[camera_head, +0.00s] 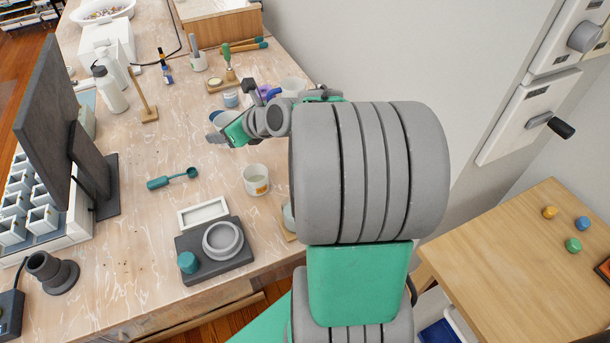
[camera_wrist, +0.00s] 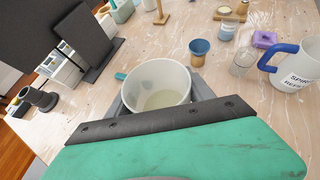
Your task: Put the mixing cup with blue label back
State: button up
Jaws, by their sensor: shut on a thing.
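My gripper (camera_wrist: 160,104) is shut on a white mixing cup (camera_wrist: 158,82), with one finger on each side of it. The cup looks upright, and a little pale greenish-grey material shows at its bottom. Its label does not show in the wrist view. In the head view my gripper (camera_head: 230,130) is over the middle of the bench, and the held cup is mostly hidden there by the gripper. Another white cup with an orange label (camera_head: 256,180) stands on the bench nearer the robot, apart from my gripper.

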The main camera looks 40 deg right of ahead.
jog(key=s+d+f+t+b, duration=0.1)
jog(key=s+d+f+b, duration=0.3)
jog(key=d, duration=0.6)
jog(key=s+d+f+t+b, duration=0.1)
jog(key=s+d+f+b, duration=0.3)
jog(key=d, duration=0.5)
jog(key=shift+m+h, duration=0.3)
jog(key=shift+m, duration=0.1)
jog(key=f+b, duration=0.1)
jog(key=f, duration=0.2)
jog(key=f+b, duration=0.1)
jog(key=f, duration=0.2)
jog(key=f+b, duration=0.2)
jog(key=f, duration=0.1)
jog(key=shift+w+f, duration=0.2)
jog(key=shift+w, duration=0.1)
jog(key=shift+r, duration=0.1)
jog(key=o, duration=1.4)
